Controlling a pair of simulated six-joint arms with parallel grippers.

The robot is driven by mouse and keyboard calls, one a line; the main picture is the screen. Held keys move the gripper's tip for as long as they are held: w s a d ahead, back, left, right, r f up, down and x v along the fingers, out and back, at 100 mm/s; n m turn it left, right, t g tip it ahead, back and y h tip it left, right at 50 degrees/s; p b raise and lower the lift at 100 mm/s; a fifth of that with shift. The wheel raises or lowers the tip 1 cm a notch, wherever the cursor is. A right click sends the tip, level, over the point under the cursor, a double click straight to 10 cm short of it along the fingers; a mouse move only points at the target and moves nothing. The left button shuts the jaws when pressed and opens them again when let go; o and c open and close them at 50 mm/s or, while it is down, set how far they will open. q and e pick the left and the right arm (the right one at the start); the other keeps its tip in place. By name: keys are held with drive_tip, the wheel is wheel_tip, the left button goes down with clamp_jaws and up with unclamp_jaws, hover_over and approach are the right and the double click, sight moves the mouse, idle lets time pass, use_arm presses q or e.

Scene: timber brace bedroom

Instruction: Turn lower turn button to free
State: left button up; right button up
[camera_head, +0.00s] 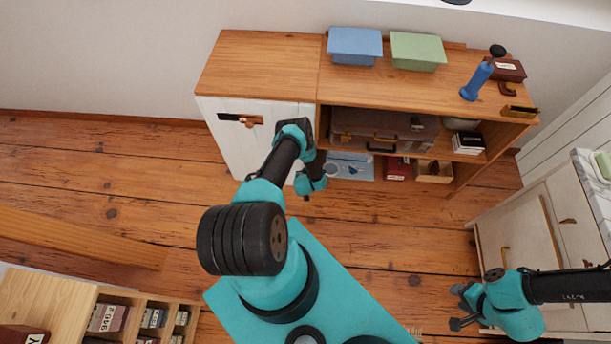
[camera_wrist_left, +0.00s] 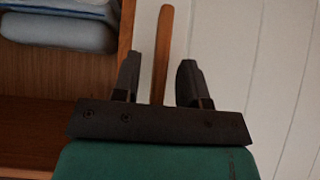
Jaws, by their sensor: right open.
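A slim wooden turn button (camera_wrist_left: 163,45) with a rounded end stands lengthwise in the left wrist view, beside a white panelled door (camera_wrist_left: 225,40). My left gripper (camera_wrist_left: 158,68) is open, with one finger on each side of the button and a visible gap on both sides. My right gripper (camera_head: 458,307) is open and empty, at the lower right.
The wooden cabinet (camera_head: 262,65) has open shelves right of the door, holding a dark case (camera_head: 375,125). Blue (camera_head: 355,42) and green (camera_head: 418,48) boxes stand on top. A white drawer unit (camera_head: 515,235) is near my right arm.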

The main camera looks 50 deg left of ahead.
use_arm(q)
drive_tip(key=v, duration=1.7)
drive_tip(key=shift+s, duration=0.2)
drive_tip(key=shift+w+d+r, duration=0.1)
drive_tip(key=shift+d+r, duration=0.05)
drive_tip(key=shift+r, duration=0.05)
drive_tip(key=w+d+r+m+g+h, duration=0.1)
drive_tip(key=w+d+r+h, duration=0.2)
drive_tip(key=d+r, duration=0.3)
drive_tip(key=w+d+r+m+h, duration=0.2)
drive_tip(key=w+d+r+h, duration=0.15)
drive_tip(key=r, duration=0.35)
drive_tip(key=s+d+r+m+g+h, duration=0.1)
drive_tip(key=s+d+r+g, duration=0.1)
drive_tip(key=d+r, duration=0.3)
drive_tip(key=s+d+r+m+g+h, duration=0.2)
drive_tip(key=s+d+r, duration=0.3)
drive_tip(key=r, duration=0.7)
drive_tip(key=shift+s+d+g, duration=0.35)
drive_tip(key=shift+d+g, duration=0.05)
drive_tip(key=shift+d, duration=0.45)
